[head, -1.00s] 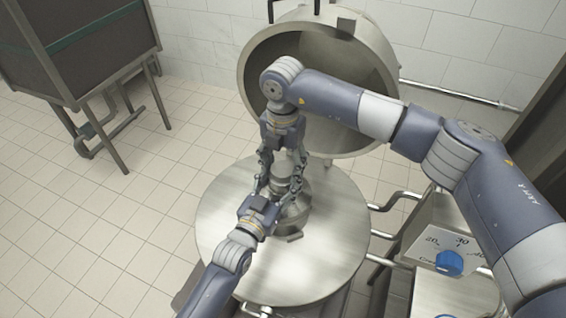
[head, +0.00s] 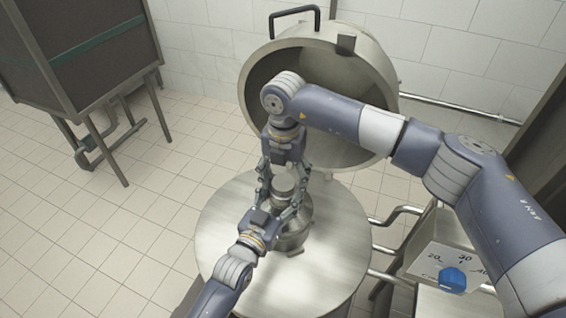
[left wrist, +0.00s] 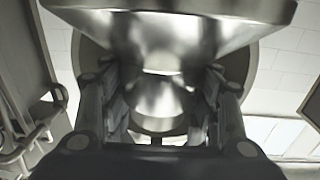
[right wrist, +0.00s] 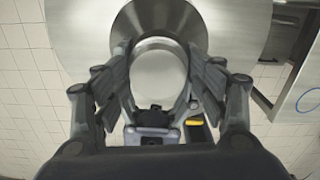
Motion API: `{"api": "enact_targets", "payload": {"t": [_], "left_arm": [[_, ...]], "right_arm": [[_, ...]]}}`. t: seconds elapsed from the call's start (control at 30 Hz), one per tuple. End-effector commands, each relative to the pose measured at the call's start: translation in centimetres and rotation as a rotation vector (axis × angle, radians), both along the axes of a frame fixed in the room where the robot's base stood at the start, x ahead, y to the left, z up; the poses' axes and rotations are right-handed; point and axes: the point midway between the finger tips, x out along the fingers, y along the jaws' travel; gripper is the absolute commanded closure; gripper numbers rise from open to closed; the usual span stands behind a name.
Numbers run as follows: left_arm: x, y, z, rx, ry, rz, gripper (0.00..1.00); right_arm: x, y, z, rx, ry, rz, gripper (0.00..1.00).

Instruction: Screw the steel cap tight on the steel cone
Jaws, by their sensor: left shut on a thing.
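The steel cone (head: 292,240) stands upright on the round steel table in the head view, partly hidden by my left gripper. The steel cap (head: 283,187) sits at its top; I cannot tell how tightly. My left gripper (head: 284,208) is shut on the cone below the cap. In the left wrist view the narrow shiny body of the cone (left wrist: 162,95) is between its fingers. My right gripper (head: 284,175) points down from above with its fingers around the cap. In the right wrist view the round cap (right wrist: 158,78) lies between the spread fingers, which look open.
The round steel table top (head: 335,255) is bare around the cone. Behind it is a large steel vessel (head: 375,85), open towards me. A control box with a blue knob (head: 453,279) and pipes stand at the right. A dark cabinet (head: 85,50) stands back left.

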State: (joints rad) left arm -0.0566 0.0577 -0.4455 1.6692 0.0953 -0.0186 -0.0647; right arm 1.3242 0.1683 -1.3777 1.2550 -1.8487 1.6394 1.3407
Motion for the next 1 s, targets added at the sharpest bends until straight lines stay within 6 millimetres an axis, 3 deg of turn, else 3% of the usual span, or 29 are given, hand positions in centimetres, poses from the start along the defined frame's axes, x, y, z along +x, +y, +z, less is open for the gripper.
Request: {"api": "enact_targets", "payload": {"t": [0.7, 1.0], "left_arm": [[0.0, 0.1, 0.3, 0.001, -0.006, 0.001, 1.0], [0.0, 0.1, 0.3, 0.001, -0.006, 0.001, 1.0]], "right_arm": [[0.2, 0.2, 6.3, 0.006, -0.001, 1.19, 0.37], [0.2, 0.2, 7.5, 0.007, 0.001, 1.446, 0.37]]}}
